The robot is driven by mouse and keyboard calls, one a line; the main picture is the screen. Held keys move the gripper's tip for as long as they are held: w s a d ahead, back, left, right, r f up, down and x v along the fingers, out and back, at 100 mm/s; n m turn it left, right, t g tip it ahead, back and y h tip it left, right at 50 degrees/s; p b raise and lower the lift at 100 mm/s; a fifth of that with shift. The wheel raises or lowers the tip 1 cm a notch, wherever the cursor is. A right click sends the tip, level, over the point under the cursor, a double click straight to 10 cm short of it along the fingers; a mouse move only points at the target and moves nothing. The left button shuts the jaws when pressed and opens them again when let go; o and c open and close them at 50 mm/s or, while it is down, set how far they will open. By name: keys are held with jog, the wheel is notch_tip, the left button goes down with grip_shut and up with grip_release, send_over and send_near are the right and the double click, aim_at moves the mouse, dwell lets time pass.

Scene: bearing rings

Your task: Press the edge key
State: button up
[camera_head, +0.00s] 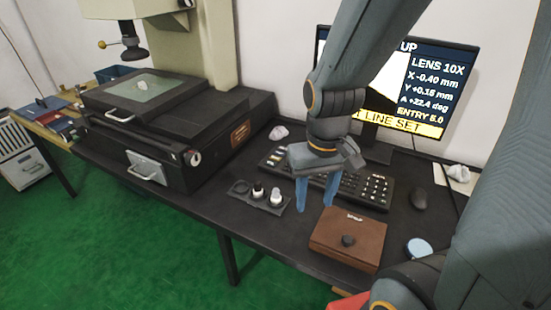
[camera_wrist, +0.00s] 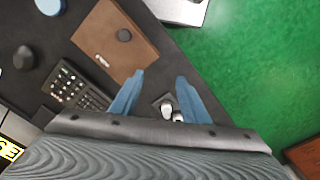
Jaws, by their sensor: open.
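A black keypad (camera_head: 374,189) lies on the dark desk below the monitor, with rows of dark keys and some coloured keys at its left end. My arm and gripper hide its middle. Its numbered end also shows in the wrist view (camera_wrist: 68,84). The key labels are too small to read, so I cannot tell which is the edge key. My gripper (camera_head: 316,205) points down, open and empty, in front of the keypad's middle. In the wrist view its blue fingers (camera_wrist: 160,79) stand apart with dark desk between them.
A brown box (camera_head: 347,238) with a black knob stands right of my gripper. A small tray (camera_head: 240,188) with bottle-like pieces lies left. A large measuring machine (camera_head: 170,130) fills the left. The monitor (camera_head: 440,90), partly hidden, shows "LINE SET".

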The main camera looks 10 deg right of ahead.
grip_shut()
dwell(1.5)
